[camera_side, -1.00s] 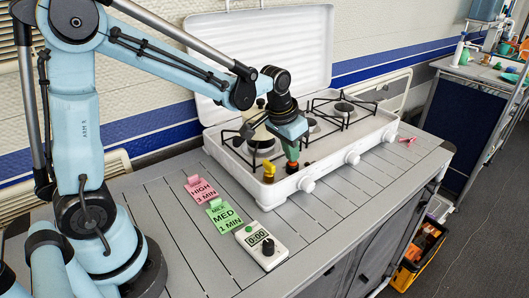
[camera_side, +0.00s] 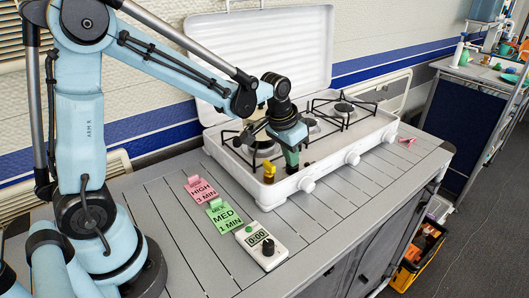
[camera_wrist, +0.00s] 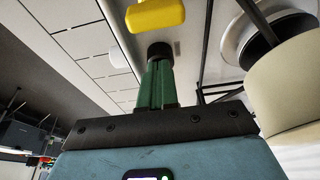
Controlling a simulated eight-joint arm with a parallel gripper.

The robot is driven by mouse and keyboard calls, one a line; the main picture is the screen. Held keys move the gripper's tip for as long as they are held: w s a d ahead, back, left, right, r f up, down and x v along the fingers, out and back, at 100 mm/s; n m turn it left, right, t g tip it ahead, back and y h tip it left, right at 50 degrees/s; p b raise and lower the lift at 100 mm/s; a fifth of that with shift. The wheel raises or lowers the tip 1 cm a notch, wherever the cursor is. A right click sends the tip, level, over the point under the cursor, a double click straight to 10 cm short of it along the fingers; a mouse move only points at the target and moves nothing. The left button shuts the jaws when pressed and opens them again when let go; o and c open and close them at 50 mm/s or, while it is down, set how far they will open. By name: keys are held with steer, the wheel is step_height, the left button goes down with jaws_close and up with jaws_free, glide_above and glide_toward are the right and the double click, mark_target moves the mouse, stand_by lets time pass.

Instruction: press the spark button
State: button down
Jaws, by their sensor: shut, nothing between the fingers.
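My gripper (camera_side: 292,163) points down over the front left part of the white stove (camera_side: 330,158). Its green fingers are together with nothing between them; they show too in the wrist view (camera_wrist: 158,80). A small dark round piece (camera_wrist: 160,50) sits right at the fingertips in the wrist view; it looks like the spark button, and contact cannot be told for sure. In the side view a dark spot (camera_side: 292,170) shows just below the fingertips. A yellow knob-like piece (camera_side: 269,171) stands just left of the fingers and shows at the top of the wrist view (camera_wrist: 155,15).
A cream pot (camera_wrist: 285,90) is close beside my gripper, over the burner. White knobs (camera_side: 307,184) line the stove's front. A pink card (camera_side: 201,190), a green card (camera_side: 222,217) and a white timer (camera_side: 260,244) reading 0:00 lie in front. The open lid (camera_side: 270,50) stands behind.

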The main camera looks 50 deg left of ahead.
steer(key=shift+r, duration=0.15)
steer(key=w+v, duration=0.1)
steer(key=v, duration=1.2)
steer(key=shift+r, duration=0.45)
